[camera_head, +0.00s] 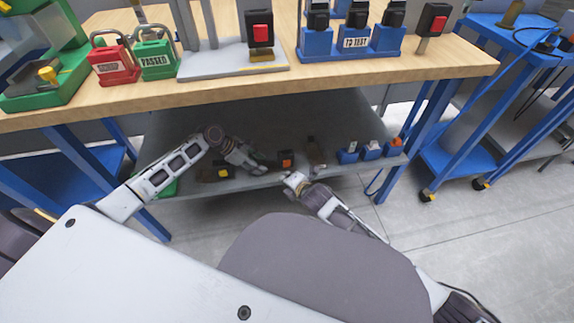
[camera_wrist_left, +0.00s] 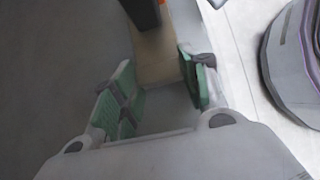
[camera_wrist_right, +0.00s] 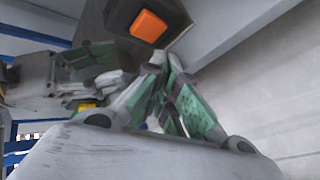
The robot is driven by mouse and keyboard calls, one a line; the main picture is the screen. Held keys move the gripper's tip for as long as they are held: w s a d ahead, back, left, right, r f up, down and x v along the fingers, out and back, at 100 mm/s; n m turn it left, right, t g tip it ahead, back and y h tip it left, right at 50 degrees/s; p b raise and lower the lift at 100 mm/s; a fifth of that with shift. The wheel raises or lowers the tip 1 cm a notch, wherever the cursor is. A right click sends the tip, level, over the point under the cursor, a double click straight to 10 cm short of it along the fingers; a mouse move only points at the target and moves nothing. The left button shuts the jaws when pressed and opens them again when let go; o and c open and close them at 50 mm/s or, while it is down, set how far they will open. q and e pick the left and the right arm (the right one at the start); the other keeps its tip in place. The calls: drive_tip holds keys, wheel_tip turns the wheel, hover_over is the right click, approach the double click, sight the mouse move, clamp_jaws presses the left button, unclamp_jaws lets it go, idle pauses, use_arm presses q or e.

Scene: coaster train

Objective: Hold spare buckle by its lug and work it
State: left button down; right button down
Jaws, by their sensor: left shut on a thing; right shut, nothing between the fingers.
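The spare buckle with a black body and orange button (camera_head: 286,158) is at the lower shelf under the bench. My left gripper (camera_head: 262,165) is shut on its tan lug (camera_wrist_left: 156,58), which shows between the green pads in the left wrist view. The black body (camera_wrist_left: 143,12) lies beyond the fingertips. My right gripper (camera_head: 291,179) is in front of the buckle, shut and empty. In the right wrist view its fingertips (camera_wrist_right: 162,62) are just below the orange button (camera_wrist_right: 148,25); whether they touch the buckle I cannot tell.
The grey lower shelf (camera_head: 245,120) holds a yellow-button buckle (camera_head: 223,173), a brown upright piece (camera_head: 316,152) and blue blocks (camera_head: 370,152). Above is the wooden bench top (camera_head: 420,68) with a blue TO TEST rack (camera_head: 322,57), a red-button buckle (camera_head: 260,28) and padlocks (camera_head: 113,66).

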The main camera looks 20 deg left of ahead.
drive_tip(key=shift+s+d, duration=0.45)
drive_tip(key=shift+s, duration=0.35)
drive_tip(key=shift+s+d, duration=0.45)
drive_tip(key=shift+s, duration=0.3)
use_arm(q)
drive_tip(key=c, duration=0.7)
unclamp_jaws()
drive_tip(key=shift+a+r, duration=0.1)
drive_tip(key=v, duration=1.1)
drive_tip(key=shift+s+a+r, duration=0.15)
drive_tip(key=shift+r, duration=0.15)
use_arm(e)
drive_tip(key=shift+r, duration=0.1)
use_arm(q)
drive_tip(key=s+d+p, duration=0.7)
drive_tip(key=s+p, duration=0.5)
drive_tip(key=p, duration=0.7)
use_arm(e)
wheel_tip(320, 180, up, 19)
